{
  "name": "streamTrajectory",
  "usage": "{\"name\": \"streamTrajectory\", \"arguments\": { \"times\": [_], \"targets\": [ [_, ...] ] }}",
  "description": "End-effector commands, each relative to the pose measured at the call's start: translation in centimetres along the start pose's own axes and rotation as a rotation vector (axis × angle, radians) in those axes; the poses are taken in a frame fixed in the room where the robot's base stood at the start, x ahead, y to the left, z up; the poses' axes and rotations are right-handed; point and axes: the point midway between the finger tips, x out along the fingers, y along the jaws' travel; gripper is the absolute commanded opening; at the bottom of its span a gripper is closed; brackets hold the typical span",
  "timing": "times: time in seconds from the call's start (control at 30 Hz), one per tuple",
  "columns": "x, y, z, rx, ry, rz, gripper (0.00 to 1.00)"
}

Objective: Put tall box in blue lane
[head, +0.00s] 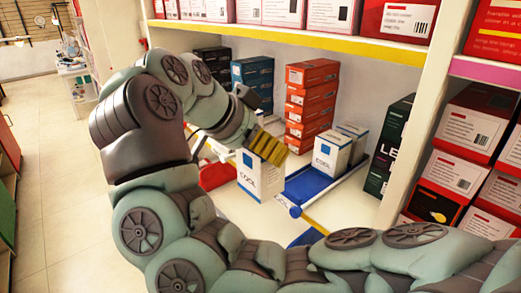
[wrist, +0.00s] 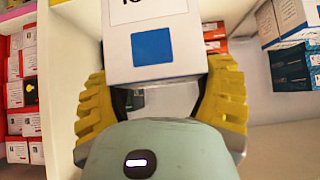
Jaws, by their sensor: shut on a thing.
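My gripper (head: 267,147) is shut on a tall white box (head: 259,180) with a blue square on it. In the wrist view the box (wrist: 165,62) sits between the yellow fingers (wrist: 163,95). In the head view the box is just left of the blue lane (head: 312,192), near the shelf's front. Whether its bottom touches anything is not clear. Two similar white boxes (head: 331,154) stand upright in the back part of the blue lane. The lane's front part is bare.
A red lane (head: 216,175) lies to the left, partly behind my arm. Orange boxes (head: 310,100) are stacked behind the held box. A dark green box (head: 388,150) stands right of the lane. An upper shelf edge (head: 290,43) runs overhead, and an upright divider (head: 425,120) stands at right.

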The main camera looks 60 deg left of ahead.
Motion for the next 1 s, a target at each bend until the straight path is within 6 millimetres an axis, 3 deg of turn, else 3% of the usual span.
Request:
{"name": "streamTrajectory", "arguments": {
  "times": [0.7,1.0],
  "targets": [
    [10.0,0.1,-10.7,0.004,0.003,0.003,0.31],
    [12.1,0.0,-8.1,-0.003,-0.001,0.000,0.31]
  ]
}}
